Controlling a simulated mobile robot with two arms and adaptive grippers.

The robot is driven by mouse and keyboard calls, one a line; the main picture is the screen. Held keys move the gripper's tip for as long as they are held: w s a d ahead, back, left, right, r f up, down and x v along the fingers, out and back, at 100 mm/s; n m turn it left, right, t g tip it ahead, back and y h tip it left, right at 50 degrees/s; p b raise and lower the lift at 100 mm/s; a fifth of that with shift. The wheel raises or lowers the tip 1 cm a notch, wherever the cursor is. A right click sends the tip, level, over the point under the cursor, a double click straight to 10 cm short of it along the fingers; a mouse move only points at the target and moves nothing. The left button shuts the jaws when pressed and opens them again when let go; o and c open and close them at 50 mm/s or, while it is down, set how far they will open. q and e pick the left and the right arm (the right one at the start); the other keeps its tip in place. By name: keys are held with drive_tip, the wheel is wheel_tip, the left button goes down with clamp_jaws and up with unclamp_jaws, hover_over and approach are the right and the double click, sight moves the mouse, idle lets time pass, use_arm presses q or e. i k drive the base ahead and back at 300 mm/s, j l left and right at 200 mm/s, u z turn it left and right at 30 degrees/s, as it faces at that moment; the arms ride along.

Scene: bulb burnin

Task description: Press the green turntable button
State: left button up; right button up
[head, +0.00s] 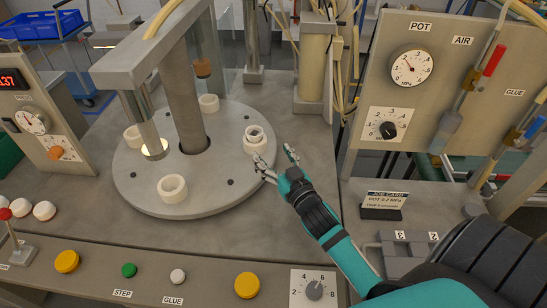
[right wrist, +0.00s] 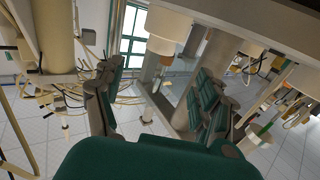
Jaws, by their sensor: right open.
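The green button (head: 129,270) is on the front panel at lower left in the head view, above the label STEP. The round grey turntable (head: 215,190) carries several white ring-shaped holders around its rim. My right gripper (head: 275,157) is open and empty at the turntable's right edge, beside the right-hand holder (head: 254,141). It is well away from the green button, up and to the right of it. In the right wrist view its open fingers (right wrist: 155,98) show with a pale cylindrical part (right wrist: 166,28) beyond them. My left gripper is not in view.
A white button (head: 178,276) and two yellow buttons (head: 66,262) (head: 247,285) flank the green one. A dial (head: 314,290) is to the right. A red-topped lever (head: 14,235) stands at left. A job card (head: 382,201) stands right of my arm. The bench before the turntable is clear.

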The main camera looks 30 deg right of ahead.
sight(129, 269)
drive_tip(key=k+j, duration=0.2)
drive_tip(key=k, duration=0.3)
drive_tip(key=k+j, duration=0.15)
drive_tip(key=k, duration=0.3)
drive_tip(key=k+j, duration=0.2)
drive_tip(key=k, duration=0.3)
